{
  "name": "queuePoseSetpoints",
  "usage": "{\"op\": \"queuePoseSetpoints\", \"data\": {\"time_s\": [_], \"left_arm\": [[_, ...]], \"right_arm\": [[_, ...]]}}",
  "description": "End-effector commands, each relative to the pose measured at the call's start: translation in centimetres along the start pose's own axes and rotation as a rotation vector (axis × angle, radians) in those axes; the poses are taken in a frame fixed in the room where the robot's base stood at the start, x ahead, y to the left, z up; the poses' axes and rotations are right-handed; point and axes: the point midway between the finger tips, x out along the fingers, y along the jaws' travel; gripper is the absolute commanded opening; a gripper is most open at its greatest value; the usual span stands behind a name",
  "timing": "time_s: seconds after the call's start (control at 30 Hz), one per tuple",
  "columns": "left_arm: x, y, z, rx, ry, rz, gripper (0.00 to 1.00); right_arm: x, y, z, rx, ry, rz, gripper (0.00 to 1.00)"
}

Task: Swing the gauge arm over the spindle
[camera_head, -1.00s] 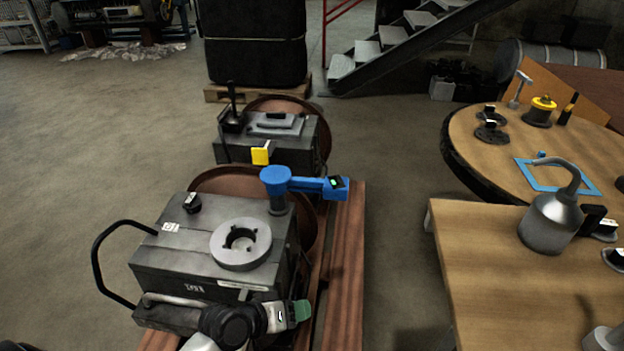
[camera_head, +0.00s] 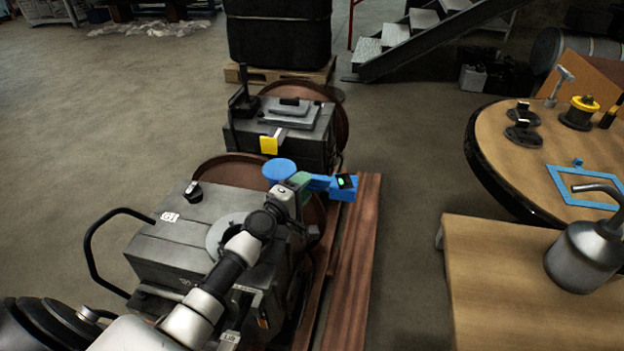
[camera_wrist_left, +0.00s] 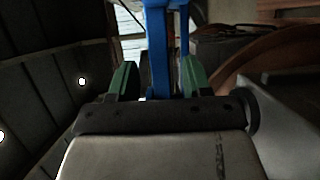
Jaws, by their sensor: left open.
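The blue gauge arm (camera_head: 318,183) extends right from its round blue pivot cap (camera_head: 279,171), at the back right corner of the grey machine box (camera_head: 165,245). A small dark display with a green light (camera_head: 346,182) sits at its outer end. The grey spindle ring (camera_head: 218,236) on top of the box is partly hidden by my left arm. My left gripper (camera_head: 300,182) is at the gauge arm, near the cap. In the left wrist view its green fingers (camera_wrist_left: 153,80) stand apart, with the blue bar (camera_wrist_left: 159,45) between them. Contact is not clear. My right gripper is out of view.
A second grey machine (camera_head: 285,130) with a yellow tag (camera_head: 269,145) stands behind. A wooden table (camera_head: 490,290) with a metal oil can (camera_head: 585,255) and a round table (camera_head: 500,150) stand at right. Floor between is clear.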

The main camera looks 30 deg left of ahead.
Motion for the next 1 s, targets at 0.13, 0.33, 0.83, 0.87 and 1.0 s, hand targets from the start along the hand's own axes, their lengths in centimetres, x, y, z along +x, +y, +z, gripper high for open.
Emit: {"op": "queuePoseSetpoints", "data": {"time_s": [0.13,0.33,0.83,0.87,1.0], "left_arm": [[2.4,-0.1,0.0,0.000,0.000,0.001,0.49],[3.8,-0.1,0.0,0.001,-0.001,-0.001,0.49],[3.9,0.0,0.0,0.001,-0.001,-0.001,0.15],[3.9,0.0,0.0,0.001,-0.001,-0.001,0.11],[3.9,-0.1,0.0,0.001,-0.001,-0.001,0.00]], "right_arm": [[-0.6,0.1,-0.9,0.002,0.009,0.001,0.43],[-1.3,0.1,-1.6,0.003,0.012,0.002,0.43],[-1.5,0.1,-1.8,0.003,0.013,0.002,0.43],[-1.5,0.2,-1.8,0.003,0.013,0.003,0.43],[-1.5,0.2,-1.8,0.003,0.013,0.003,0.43]]}}
